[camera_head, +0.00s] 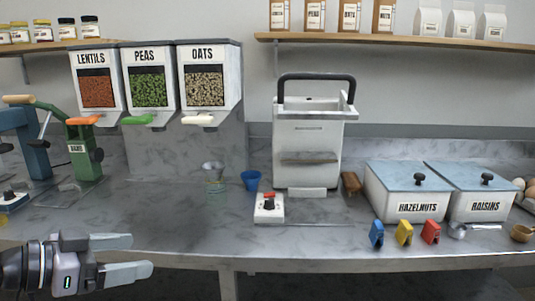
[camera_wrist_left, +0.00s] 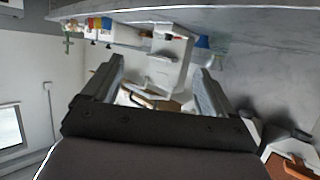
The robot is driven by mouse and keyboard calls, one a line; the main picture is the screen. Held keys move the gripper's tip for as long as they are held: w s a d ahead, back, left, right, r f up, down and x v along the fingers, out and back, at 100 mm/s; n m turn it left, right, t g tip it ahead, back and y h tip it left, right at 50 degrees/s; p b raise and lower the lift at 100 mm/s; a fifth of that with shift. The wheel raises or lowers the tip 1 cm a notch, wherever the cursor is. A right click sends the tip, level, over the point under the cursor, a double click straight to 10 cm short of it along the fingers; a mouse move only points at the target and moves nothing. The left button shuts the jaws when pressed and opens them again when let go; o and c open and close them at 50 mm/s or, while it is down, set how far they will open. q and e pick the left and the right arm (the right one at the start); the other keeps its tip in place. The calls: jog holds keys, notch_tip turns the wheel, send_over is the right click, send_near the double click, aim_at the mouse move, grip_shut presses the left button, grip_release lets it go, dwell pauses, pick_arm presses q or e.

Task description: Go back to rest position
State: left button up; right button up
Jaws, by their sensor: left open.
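My left gripper (camera_head: 128,257) is at the lower left of the head view, in front of the counter's front edge and clear of everything on the counter. Its two fingers are spread apart with nothing between them. In the left wrist view the fingers of the gripper (camera_wrist_left: 160,82) are also apart and empty, with the white machine seen far beyond them. My right gripper is in neither view.
The marble counter (camera_head: 130,220) holds a white machine (camera_head: 305,150), a small control box (camera_head: 269,208), a blue cup (camera_head: 250,180), a glass with a funnel (camera_head: 215,185), the hazelnuts bin (camera_head: 400,190) and the raisins bin (camera_head: 478,185). Dispensers (camera_head: 150,85) hang at the back left.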

pick_arm(q)
notch_tip(320, 180, down, 16)
jog(key=s+d+n+t+y+p, duration=0.1)
jog(key=d+n+t+y+p, duration=0.1)
jog(key=n+y, duration=0.15)
jog(key=s+d+f+n+g+y+p, duration=0.1)
jog(key=s+f+n+y, duration=0.2)
jog(key=s+f, duration=1.2)
jog(key=shift+s+d+y, duration=0.15)
jog(key=shift+s+y, duration=0.2)
jog(key=shift+y, duration=0.2)
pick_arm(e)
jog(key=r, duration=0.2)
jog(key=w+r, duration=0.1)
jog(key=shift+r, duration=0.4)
